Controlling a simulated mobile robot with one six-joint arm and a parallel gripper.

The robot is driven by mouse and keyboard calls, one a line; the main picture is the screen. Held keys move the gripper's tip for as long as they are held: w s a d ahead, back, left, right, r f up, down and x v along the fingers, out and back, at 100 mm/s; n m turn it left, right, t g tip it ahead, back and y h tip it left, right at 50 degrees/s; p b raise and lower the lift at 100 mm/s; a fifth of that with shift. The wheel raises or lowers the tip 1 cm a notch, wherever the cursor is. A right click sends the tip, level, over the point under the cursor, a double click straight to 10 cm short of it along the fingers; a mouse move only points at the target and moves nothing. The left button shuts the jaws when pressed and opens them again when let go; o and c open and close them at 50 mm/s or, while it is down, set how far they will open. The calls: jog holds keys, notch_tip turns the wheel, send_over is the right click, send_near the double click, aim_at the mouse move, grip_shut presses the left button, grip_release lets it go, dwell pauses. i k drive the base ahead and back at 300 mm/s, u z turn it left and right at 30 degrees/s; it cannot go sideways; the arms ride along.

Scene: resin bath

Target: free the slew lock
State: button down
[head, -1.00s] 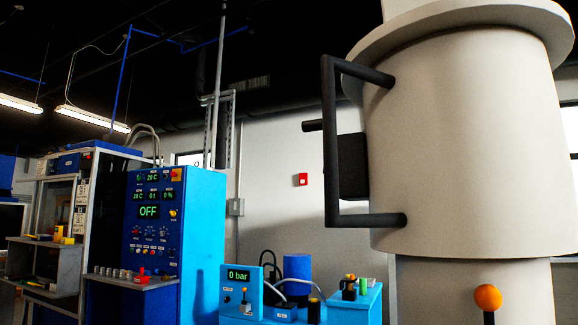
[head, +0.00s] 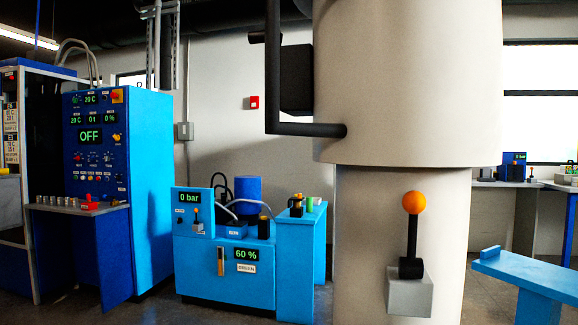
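The slew lock appears to be the lever (head: 411,235) on the pale column (head: 360,210), at right of centre in the head view. It has an orange ball knob (head: 413,202) on a black stem, rising from a black pivot on a grey block (head: 410,292). The lever stands nearly upright. Above it is a wide cream drum (head: 410,80) with a black bar handle (head: 272,80) on its left side. My gripper is not in view, and nothing touches the lever.
A blue cabinet (head: 150,190) with an OFF display stands at left. A lower blue unit (head: 230,285) reading 0 bar and 60 % stands beside the column. A blue bench (head: 530,275) is at right. Some dark floor shows between them.

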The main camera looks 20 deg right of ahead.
aim_at(414, 201)
jog(key=z, duration=0.85)
jog(key=k, duration=1.5)
jog(key=u, duration=0.35)
jog(key=i, duration=1)
